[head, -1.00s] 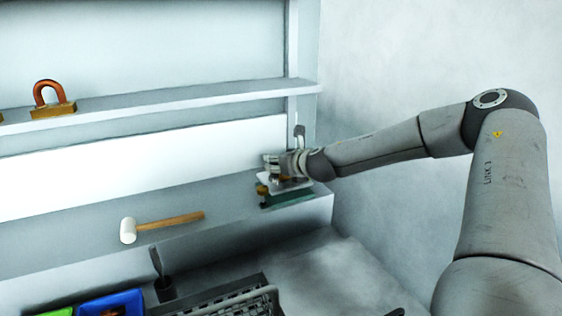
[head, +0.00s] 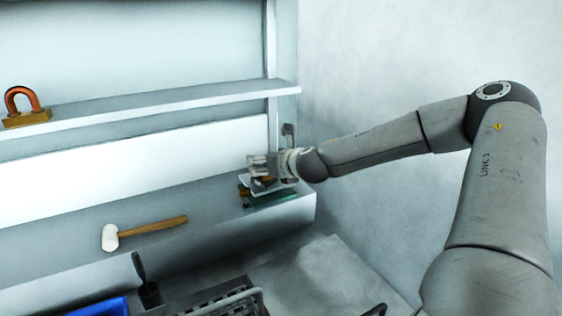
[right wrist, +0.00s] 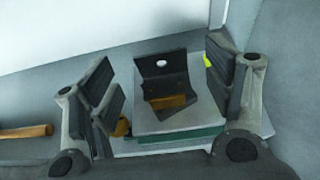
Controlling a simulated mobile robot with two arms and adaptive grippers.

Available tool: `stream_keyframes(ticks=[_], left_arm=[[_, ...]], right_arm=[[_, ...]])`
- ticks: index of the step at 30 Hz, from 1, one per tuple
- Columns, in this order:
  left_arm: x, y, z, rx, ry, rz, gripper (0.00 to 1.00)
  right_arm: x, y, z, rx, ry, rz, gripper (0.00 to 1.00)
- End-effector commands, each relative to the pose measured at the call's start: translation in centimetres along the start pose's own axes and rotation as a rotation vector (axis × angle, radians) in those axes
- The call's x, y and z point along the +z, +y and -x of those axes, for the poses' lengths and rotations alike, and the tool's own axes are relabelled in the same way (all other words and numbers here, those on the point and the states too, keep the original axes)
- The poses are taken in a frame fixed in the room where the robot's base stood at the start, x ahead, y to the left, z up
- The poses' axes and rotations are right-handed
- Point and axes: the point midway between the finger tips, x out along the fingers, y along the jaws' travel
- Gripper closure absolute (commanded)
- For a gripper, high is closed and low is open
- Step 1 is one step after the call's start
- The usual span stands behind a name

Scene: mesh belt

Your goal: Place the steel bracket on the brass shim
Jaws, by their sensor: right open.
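The steel bracket is a dark angled piece with a round hole (right wrist: 163,80) in the right wrist view. It stands on a pale flat-topped block, between my right gripper's pads. The brass shim (right wrist: 172,102) shows as a yellow-brown strip at the bracket's lower front; I cannot tell exactly how the two touch. My right gripper (right wrist: 162,85) is open, its pads on both sides of the bracket with small gaps. In the head view my right gripper (head: 267,167) is over the right end of the lower shelf and hides most of the bracket. My left gripper is out of view.
The pale block (right wrist: 147,122) rests above a green layer (right wrist: 196,138). A white-headed mallet (head: 111,237) lies left on the lower shelf. A horseshoe magnet (head: 25,104) sits on the upper shelf. A blue bin (head: 98,308) and a grey basket (head: 215,302) are below.

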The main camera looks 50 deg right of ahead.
Motion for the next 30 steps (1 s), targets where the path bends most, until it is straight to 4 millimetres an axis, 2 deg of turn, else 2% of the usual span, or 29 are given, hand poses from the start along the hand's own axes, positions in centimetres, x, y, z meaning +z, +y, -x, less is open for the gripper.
stream_keyframes(ticks=[18, 24, 30], left_arm=[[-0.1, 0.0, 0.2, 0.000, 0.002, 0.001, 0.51], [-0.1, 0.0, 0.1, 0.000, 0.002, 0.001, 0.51], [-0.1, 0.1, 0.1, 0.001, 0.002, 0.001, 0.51]], right_arm=[[0.1, 0.1, 6.6, 0.002, -0.002, 0.003, 0.26], [0.0, 0.0, 7.7, 0.000, -0.001, 0.000, 0.26], [-0.1, 0.0, 8.0, 0.000, 0.000, 0.000, 0.26]])
